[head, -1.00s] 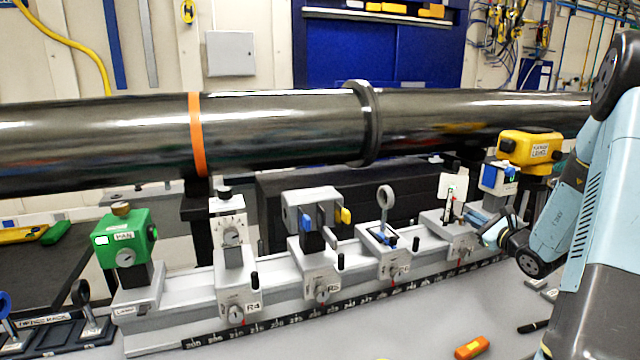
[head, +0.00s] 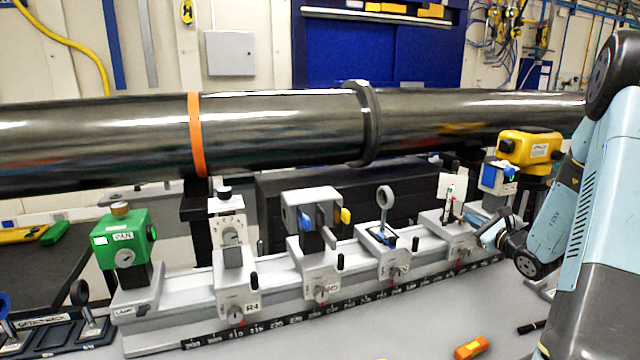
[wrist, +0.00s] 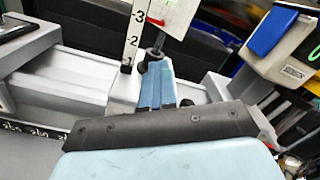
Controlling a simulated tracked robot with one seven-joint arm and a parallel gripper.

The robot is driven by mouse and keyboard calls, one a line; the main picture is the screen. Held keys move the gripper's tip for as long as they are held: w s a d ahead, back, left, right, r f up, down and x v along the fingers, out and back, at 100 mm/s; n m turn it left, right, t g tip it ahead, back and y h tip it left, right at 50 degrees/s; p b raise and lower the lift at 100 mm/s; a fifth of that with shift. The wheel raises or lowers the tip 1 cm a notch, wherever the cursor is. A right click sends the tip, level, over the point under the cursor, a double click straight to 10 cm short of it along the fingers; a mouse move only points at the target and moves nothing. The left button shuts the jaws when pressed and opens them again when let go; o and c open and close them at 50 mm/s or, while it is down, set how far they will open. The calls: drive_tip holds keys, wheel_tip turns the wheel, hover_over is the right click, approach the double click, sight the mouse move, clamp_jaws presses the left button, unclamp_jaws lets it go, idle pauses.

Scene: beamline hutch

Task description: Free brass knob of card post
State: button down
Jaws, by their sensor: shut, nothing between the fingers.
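The card post (head: 451,198) stands on its grey carrier (head: 437,222) towards the right end of the rail, with a white card on top. In the wrist view the card (wrist: 177,14) and the dark post below it show beyond my fingers, beside a white numbered scale (wrist: 137,38). My gripper (head: 486,240) is just right of this carrier. In the wrist view its blue fingers (wrist: 157,76) are shut and empty, with their tips close to the foot of the post; I cannot tell whether they touch it.
A carrier with a blue-faced unit (head: 497,178) stands close on the right, and a yellow level (head: 530,148) behind it. A ring holder (head: 386,198) stands left of the card post. The black beam pipe (head: 270,130) runs behind. An orange object (head: 471,347) lies on the bench in front.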

drive_tip(key=shift+w+a+y, duration=0.3)
drive_tip(key=shift+a+y, duration=0.1)
drive_tip(key=shift+a, duration=0.45)
drive_tip(key=shift+s+a+f, duration=0.2)
drive_tip(key=shift+a+f, duration=0.25)
drive_tip(key=shift+f, duration=0.1)
drive_tip(key=shift+a+r, duration=0.1)
drive_tip(key=shift+r, duration=0.3)
drive_tip(key=shift+v, duration=2.9)
